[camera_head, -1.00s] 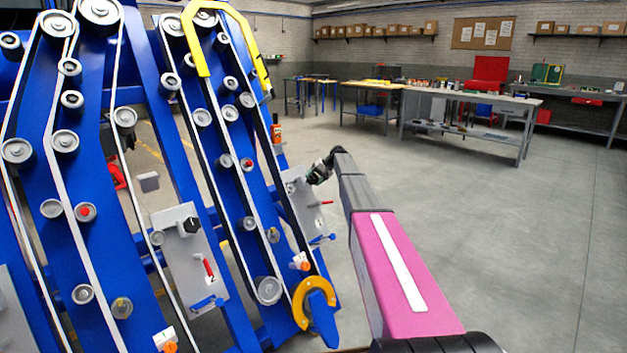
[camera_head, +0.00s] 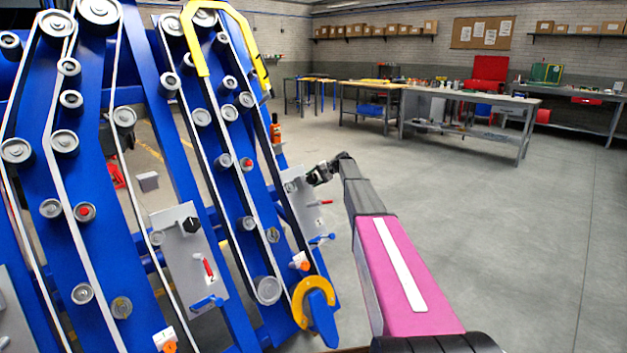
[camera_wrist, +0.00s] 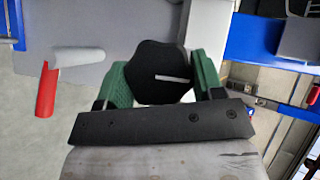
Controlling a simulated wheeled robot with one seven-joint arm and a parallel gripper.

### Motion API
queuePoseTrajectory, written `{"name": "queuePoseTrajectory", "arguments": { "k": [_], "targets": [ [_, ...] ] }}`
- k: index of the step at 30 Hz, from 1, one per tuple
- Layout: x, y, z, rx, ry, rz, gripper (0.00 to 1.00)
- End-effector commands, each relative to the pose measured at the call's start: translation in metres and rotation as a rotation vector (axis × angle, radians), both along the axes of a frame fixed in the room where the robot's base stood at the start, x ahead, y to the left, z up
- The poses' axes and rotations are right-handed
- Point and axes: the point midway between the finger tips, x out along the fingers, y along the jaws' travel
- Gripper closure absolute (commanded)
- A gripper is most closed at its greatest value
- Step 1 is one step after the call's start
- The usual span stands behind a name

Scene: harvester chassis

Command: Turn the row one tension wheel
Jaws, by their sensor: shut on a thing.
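The tension wheel (camera_wrist: 155,62) is a black lobed knob with a white pointer line, in the middle of the wrist view. The line lies nearly level, pointing right. My gripper (camera_wrist: 163,80) has its green-padded fingers on the knob's left and right sides, shut on it. In the head view my gripper (camera_head: 315,176) is at the grey panel (camera_head: 302,200) of the rightmost blue row. The knob there is mostly hidden by my gripper.
A red-handled lever (camera_wrist: 47,90) is left of the knob in the wrist view. A similar panel with a black knob (camera_head: 191,225) and red lever sits on the row to the left. A yellow hooked guard (camera_head: 316,291) is below. The floor at right is clear.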

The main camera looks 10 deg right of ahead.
Motion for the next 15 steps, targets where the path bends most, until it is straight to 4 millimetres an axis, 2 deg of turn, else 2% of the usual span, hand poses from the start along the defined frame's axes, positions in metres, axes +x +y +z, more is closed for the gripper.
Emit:
{"name": "queuePoseTrajectory", "arguments": {
  "k": [5,6,8,15],
  "targets": [
    [-0.0006,-0.0002,-0.0007,-0.002,0.0,-0.001,0.62],
    [-0.0006,-0.0002,-0.0007,-0.002,0.0,-0.001,0.32],
    [-0.0005,-0.0002,-0.0006,-0.002,0.0,-0.001,0.13],
    [-0.0003,-0.0002,-0.0003,-0.001,0.0,-0.001,0.13]
  ]
}}
